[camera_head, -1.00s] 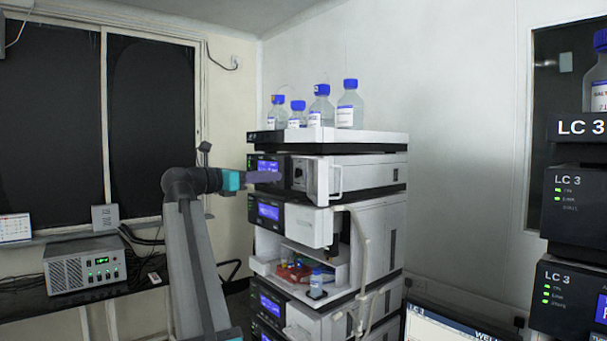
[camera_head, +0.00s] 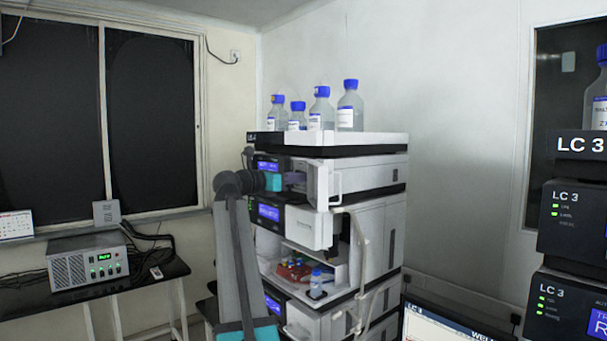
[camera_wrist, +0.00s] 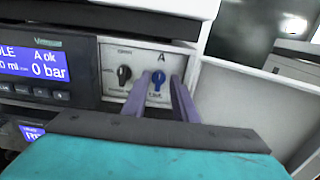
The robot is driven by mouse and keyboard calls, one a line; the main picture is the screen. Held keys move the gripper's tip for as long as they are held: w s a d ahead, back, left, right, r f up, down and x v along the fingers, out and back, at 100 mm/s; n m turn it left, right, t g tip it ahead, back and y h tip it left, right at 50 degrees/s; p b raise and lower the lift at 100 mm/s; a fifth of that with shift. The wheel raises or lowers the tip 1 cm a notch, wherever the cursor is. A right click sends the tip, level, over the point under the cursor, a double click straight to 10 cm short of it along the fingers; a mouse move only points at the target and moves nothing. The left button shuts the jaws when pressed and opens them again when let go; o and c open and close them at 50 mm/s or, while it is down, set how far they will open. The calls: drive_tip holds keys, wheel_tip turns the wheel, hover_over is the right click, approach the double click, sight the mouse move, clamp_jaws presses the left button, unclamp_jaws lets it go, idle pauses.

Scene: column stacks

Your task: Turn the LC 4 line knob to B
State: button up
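A blue knob (camera_wrist: 158,80) sits on a pale panel under a letter A in the wrist view. It points roughly upright. A black knob (camera_wrist: 124,75) sits to its left on the same panel. My gripper (camera_wrist: 161,79) has its two purple fingers apart, one on each side of the blue knob. Whether they touch it, I cannot tell. In the head view my gripper (camera_head: 294,180) reaches the upper module of the middle instrument stack (camera_head: 372,174), and the knobs are hidden there. The stack's top label is too small to read.
A white open door (camera_wrist: 250,100) stands right of the knobs. A blue display (camera_wrist: 35,63) reading 0 bar is at left. Blue-capped bottles (camera_head: 350,108) stand on the stack. An LC 3 stack (camera_head: 575,220) stands at right, and a bench (camera_head: 100,290) at left.

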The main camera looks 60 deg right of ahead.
drive_tip(key=shift+d, duration=0.25)
drive_tip(key=shift+c, duration=0.5)
clamp_jaws()
drive_tip(key=shift+s, duration=0.1)
drive_tip(key=shift+d, duration=0.1)
